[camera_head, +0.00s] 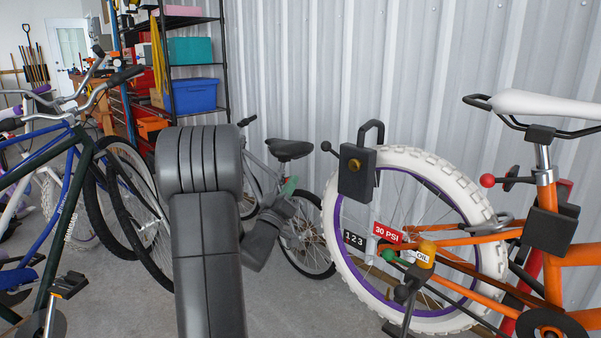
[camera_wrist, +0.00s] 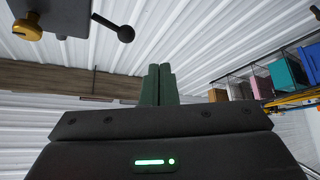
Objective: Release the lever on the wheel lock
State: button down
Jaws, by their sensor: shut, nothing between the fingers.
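The wheel lock (camera_head: 368,184) is a dark box with a shackle on top, on the white tire of the orange bike. A brass knob is on its face, and a short lever (camera_head: 326,147) with a black ball end sticks out up and left. The wrist view shows the lock (camera_wrist: 68,14) at the top left, with its lever (camera_wrist: 125,33) pointing right. My gripper (camera_head: 291,186) is left of the lock, apart from it, partly hidden by its own body. Its green fingers (camera_wrist: 158,82) are together and empty in the wrist view, below the lever.
Other bikes (camera_head: 70,215) crowd the left. A shelf with a blue bin (camera_head: 195,96) stands behind.

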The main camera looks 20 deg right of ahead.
jog(key=a+f, duration=0.1)
jog(key=s+a+f, duration=0.1)
jog(key=a, duration=0.1)
jog(key=shift+f, duration=0.15)
